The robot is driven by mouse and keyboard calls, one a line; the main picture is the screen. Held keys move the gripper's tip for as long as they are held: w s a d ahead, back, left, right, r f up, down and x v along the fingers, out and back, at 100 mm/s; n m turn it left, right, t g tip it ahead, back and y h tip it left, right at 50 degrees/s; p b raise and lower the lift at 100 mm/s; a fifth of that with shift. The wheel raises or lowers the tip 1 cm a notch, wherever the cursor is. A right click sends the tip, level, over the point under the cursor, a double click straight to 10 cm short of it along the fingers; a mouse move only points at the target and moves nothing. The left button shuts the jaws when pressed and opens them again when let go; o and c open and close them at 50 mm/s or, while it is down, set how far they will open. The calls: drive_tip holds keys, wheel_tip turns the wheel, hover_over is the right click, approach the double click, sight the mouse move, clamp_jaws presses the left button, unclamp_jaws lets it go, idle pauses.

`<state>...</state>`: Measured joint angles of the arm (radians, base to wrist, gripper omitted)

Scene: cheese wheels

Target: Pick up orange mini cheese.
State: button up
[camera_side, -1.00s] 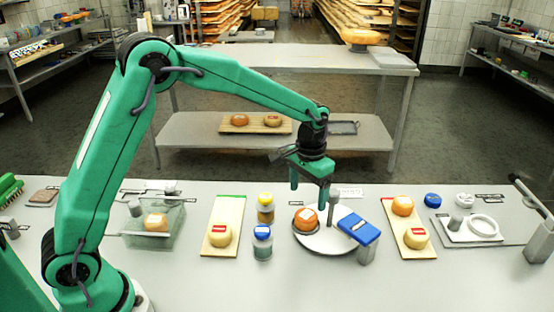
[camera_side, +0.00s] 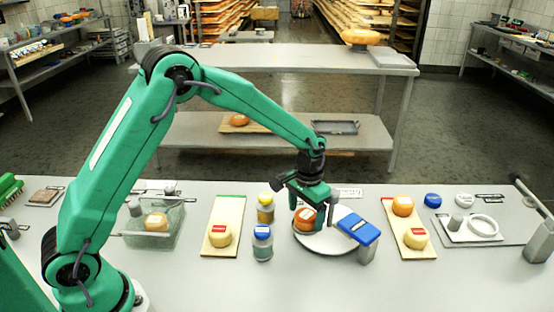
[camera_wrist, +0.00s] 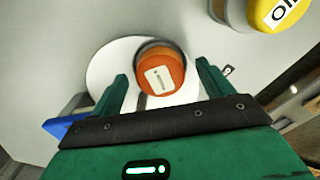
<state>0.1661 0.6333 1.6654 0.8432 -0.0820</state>
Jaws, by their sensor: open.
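The orange mini cheese (camera_side: 304,219) sits at the left part of a round white plate (camera_side: 328,243), with a pale label on it. In the wrist view the orange mini cheese (camera_wrist: 160,77) lies between and just beyond my two fingertips. My gripper (camera_side: 308,207) is open and empty, right above the cheese, with its fingers pointing down. In the wrist view my gripper (camera_wrist: 160,72) has one finger on each side of the cheese. Whether the fingers touch it I cannot tell. The gripper hides part of the cheese's top in the side view.
A blue-topped block (camera_side: 358,230) stands at the plate's right. Jars with yellow (camera_side: 265,200) and blue (camera_side: 262,233) lids stand to the left. Boards with cheeses lie farther left (camera_side: 219,250) and right (camera_side: 413,251). A clear box (camera_side: 158,240) stands at left.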

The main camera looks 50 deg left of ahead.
sight(306, 214)
drive_tip(key=shift+f, duration=0.3)
drive_tip(key=c, duration=1.1)
drive_tip(key=shift+r, duration=0.1)
drive_tip(key=shift+r, duration=0.75)
wheel_tip(306, 214, up, 2)
drive_tip(key=shift+r, duration=0.2)
drive_tip(key=s+d+r, duration=0.2)
drive_tip(key=d, duration=0.1)
drive_tip(key=s+d+r, duration=0.2)
drive_tip(key=s+d, duration=0.1)
drive_tip(key=s+d+r, duration=0.2)
drive_tip(key=d+r, duration=0.1)
drive_tip(key=shift+s, duration=0.3)
